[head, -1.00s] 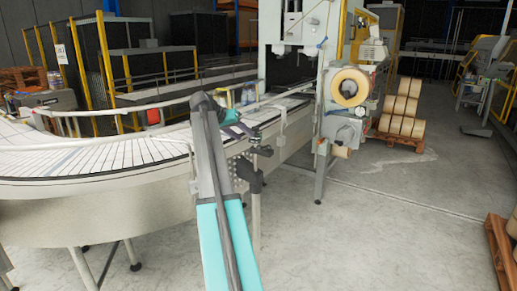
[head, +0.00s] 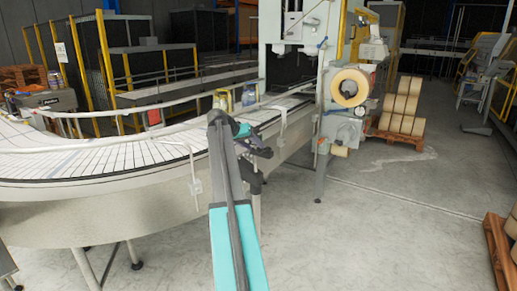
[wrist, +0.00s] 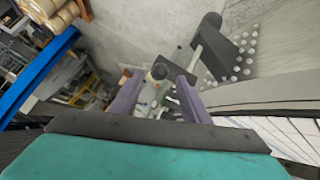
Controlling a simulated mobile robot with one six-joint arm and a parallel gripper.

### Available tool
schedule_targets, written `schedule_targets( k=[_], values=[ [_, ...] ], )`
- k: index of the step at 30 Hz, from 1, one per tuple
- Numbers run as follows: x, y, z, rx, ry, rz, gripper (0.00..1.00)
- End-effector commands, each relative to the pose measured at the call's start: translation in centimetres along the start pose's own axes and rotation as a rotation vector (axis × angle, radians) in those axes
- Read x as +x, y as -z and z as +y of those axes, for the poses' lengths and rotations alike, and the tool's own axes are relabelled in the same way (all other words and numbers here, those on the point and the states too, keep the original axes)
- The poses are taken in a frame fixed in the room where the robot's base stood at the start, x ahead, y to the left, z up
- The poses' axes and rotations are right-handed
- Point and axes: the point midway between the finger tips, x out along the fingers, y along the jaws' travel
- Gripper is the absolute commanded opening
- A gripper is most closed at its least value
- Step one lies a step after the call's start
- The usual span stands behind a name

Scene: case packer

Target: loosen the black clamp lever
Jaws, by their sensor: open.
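In the wrist view my gripper (wrist: 158,98) is open, with its two purple fingers apart and nothing held between them. In the head view my gripper (head: 264,152) is small and dark beside the conveyor's outer side, and the lever cannot be told apart there.
The curved conveyor (head: 100,183) with its guide rails runs left of my arm. A machine with a tape roll (head: 350,87) stands to the right. A pallet of rolls (head: 402,105) is behind it.

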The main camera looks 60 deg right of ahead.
Motion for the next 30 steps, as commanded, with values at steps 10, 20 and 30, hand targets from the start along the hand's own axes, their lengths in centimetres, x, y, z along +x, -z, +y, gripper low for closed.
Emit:
schedule_targets(
  k=[10, 20, 30],
  values=[
    [4.2, 0.1, 0.0, -0.001, 0.000, -0.001, 0.42],
    [5.5, 0.0, 0.0, 0.000, 0.000, 0.000, 0.42],
    [5.4, 0.0, 0.0, 0.000, 0.000, 0.001, 0.15]
  ],
)
